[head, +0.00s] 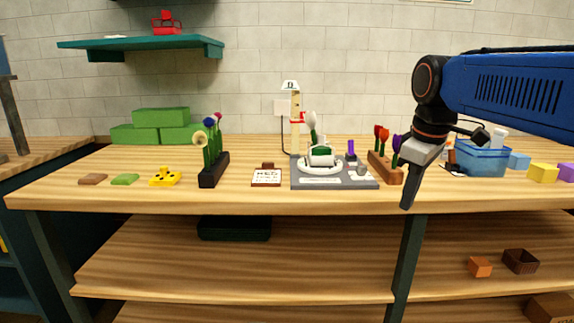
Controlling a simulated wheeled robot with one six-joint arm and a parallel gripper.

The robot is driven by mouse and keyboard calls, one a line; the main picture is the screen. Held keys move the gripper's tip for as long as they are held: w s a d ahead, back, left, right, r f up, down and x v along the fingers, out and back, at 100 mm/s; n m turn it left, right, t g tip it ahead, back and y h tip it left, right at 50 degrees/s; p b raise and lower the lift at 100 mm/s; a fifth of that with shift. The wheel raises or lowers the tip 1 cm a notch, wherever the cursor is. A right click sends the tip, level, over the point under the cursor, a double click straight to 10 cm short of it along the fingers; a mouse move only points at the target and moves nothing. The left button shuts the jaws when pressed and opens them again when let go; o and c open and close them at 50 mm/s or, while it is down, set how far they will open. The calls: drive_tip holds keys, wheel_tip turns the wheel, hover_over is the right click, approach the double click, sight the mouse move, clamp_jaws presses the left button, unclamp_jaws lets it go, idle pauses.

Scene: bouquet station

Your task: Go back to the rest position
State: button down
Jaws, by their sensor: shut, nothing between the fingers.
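My gripper (407,203) hangs from the blue arm at the right of the head view, pointing down. Its fingers are shut with nothing between them. The fingertips are in front of the bench's front edge, apart from anything on the bench. The gripper's upper part hides a little of the bench behind it, beside a wooden block with red and purple flowers (386,172).
The wooden bench (120,197) carries a grey station (335,182) with a white ring, a black flower holder (213,170), a card (266,177), green blocks (160,117) and a blue bin (482,160). An orange block (480,266) lies on the lower shelf.

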drive_tip(key=s+d+f+m+t, duration=0.2)
drive_tip(key=s+f+m, duration=0.6)
drive_tip(key=s+f, duration=1)
drive_tip(key=shift+s+d+f+m, duration=0.15)
drive_tip(key=shift+s+f+m, duration=0.2)
drive_tip(key=shift+f, duration=0.55)
